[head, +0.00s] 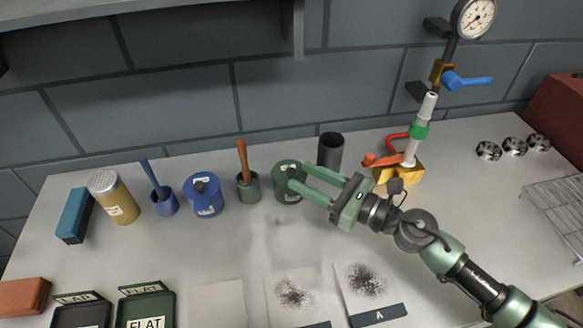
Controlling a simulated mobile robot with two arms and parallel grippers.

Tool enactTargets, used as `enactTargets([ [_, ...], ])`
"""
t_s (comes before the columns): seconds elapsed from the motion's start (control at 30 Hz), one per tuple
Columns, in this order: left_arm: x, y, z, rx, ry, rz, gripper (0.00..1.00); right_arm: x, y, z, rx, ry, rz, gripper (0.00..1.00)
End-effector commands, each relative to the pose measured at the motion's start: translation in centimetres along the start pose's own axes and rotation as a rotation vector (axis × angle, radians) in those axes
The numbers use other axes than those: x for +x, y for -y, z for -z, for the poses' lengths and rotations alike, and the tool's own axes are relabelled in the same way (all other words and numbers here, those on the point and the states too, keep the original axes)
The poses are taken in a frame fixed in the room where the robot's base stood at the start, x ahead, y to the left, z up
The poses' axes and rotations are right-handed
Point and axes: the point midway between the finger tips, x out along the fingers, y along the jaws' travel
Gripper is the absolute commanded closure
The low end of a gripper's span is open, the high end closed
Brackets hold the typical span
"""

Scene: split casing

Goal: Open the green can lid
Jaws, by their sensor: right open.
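The green can (289,190) stands upright on the white bench near the back wall, with a pale label on its front. Its lid appears to be on, with a dark knob partly hidden by my gripper. My right gripper (299,178) reaches in from the right. Its green jaws are open, with the fingertips at the right side of the can's top, close to the knob. I cannot tell whether they touch it. My left gripper does not show.
A blue can (205,195) and a green pot with a brown handle (247,187) stand left of the green can. A dark cylinder (330,151) stands behind the gripper. A valve assembly (398,172) is at the right. Sheets with dark specks (296,293) lie in front.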

Motion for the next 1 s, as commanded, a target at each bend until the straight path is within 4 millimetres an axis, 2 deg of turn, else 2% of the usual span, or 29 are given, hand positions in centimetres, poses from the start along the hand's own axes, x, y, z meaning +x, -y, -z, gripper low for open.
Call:
enactTargets([
  [0.1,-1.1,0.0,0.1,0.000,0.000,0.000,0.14,2.1,-0.1,-0.5,0.000,0.002,-0.001,0.59],
  [0.23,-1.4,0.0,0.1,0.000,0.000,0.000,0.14,3.5,0.0,-0.2,-0.001,0.001,0.001,0.59],
  [0.6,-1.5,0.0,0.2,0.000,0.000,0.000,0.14,4.2,0.0,0.0,-0.001,0.000,0.000,0.59],
  [0.63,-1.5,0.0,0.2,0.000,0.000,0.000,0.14,4.2,0.0,0.0,-0.001,0.000,0.000,0.65],
  [0.77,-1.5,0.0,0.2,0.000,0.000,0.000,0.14,4.2,0.0,0.0,-0.001,0.000,0.000,1.00],
  [1.0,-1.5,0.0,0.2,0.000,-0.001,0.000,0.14,4.2,0.0,0.0,0.000,0.000,0.000,1.00],
])
